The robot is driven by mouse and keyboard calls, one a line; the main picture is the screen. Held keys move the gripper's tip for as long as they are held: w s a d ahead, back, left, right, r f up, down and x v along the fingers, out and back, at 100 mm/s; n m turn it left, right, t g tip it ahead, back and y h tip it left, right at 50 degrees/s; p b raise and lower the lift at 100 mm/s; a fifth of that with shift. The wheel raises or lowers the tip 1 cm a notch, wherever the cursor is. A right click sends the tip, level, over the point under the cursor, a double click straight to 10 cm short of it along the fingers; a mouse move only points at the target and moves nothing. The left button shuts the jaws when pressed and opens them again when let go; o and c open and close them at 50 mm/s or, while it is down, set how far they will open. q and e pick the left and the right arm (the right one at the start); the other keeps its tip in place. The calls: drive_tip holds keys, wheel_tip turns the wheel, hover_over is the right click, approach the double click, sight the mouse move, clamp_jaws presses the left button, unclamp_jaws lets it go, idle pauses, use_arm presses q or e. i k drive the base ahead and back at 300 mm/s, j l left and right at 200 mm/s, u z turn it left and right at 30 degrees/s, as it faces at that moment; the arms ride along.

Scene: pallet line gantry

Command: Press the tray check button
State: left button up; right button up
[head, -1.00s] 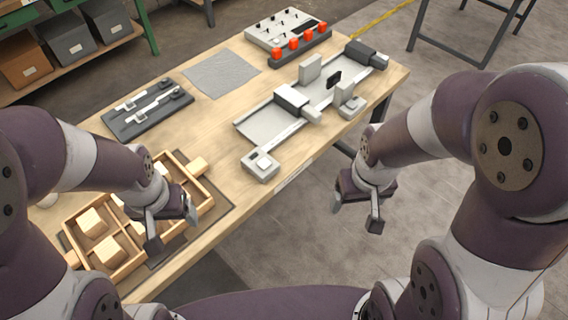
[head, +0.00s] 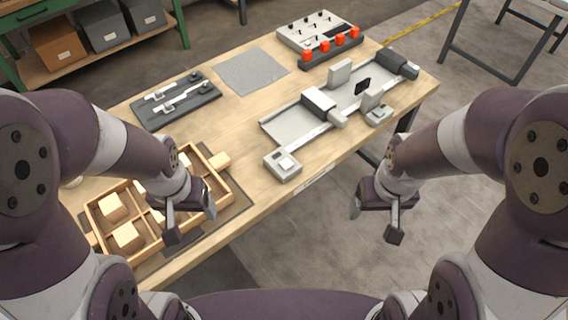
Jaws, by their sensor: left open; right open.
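A small light grey box with a white square button (head: 285,163) sits near the table's front edge, at the near end of a grey rail fixture. I cannot tell any label on either. A wooden divided tray (head: 225,186) with pale blocks (head: 126,237) lies at the table's left front. My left gripper (head: 191,222) is open and empty above the tray's right part, hiding some of it. My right gripper (head: 374,226) is open and empty, off the table's front edge over the floor.
The grey rail fixture (head: 290,124) carries upright blocks. A panel with several orange knobs (head: 331,46) stands at the back. A dark slide fixture (head: 177,101) and a grey mat (head: 251,71) lie to the left. Bare wood lies between tray and fixture.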

sight(286, 163)
drive_tip(key=i+u, duration=0.1)
drive_tip(key=u, duration=0.3)
drive_tip(key=i+l+u, duration=0.1)
drive_tip(key=u, duration=0.25)
drive_tip(key=i+l+u, duration=0.1)
drive_tip(key=u, duration=0.3)
drive_tip(key=k+l, duration=0.05)
